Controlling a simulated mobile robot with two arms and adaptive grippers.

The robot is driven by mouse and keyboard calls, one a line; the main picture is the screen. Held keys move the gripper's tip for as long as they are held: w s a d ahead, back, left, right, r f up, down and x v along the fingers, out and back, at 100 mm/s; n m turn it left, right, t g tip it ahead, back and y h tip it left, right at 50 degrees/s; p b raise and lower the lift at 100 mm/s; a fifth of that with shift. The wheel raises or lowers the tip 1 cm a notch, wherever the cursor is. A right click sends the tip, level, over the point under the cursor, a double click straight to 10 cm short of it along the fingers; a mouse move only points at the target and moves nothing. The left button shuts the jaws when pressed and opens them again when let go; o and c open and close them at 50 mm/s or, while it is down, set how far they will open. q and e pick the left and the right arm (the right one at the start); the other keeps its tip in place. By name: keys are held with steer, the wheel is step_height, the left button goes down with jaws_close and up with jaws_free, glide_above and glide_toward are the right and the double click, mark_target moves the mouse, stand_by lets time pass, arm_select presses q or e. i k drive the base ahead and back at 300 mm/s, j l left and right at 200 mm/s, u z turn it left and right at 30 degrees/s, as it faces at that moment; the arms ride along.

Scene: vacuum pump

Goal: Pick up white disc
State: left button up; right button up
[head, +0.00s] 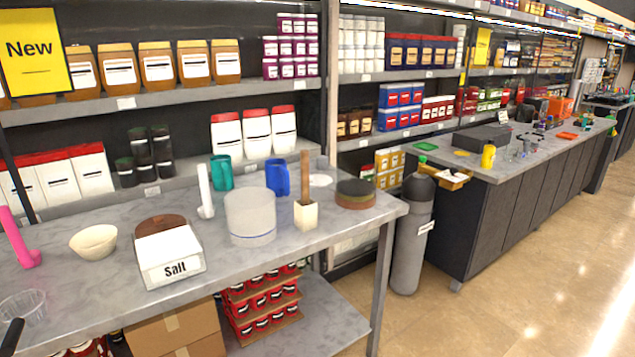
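A flat white disc (320,180) lies on the grey marbled table (330,235) near its back edge. It sits behind and between a blue cup (277,177) and a round brown and green block (356,194). A wooden stick in a cream holder (306,214) stands just in front of it and to its left. Neither of my grippers can be made out in the head view.
A translucent white cylinder (250,217), a Salt box (169,258), a cream bowl (94,242) and a teal cup (221,172) stand left of the disc. A dark rod tip, unclear what, shows at the lower left edge. A grey gas cylinder (410,240) stands right of the table.

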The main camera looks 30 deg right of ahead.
mark_target(316, 181)
steer(key=i+l, duration=0.15)
steer(key=l, duration=0.2)
steer(key=i+l, duration=0.15)
steer(key=l, duration=0.25)
steer(key=i+l, duration=0.15)
steer(key=l, duration=0.2)
steer(key=i+l, duration=0.2)
steer(key=l, duration=0.2)
steer(key=i+l, duration=0.15)
steer(key=l, duration=0.2)
steer(key=i+l, duration=0.15)
steer(key=l, duration=0.25)
steer(key=i+l, duration=0.15)
steer(key=l, duration=0.2)
steer(key=i+l, duration=0.15)
steer(key=l, duration=0.2)
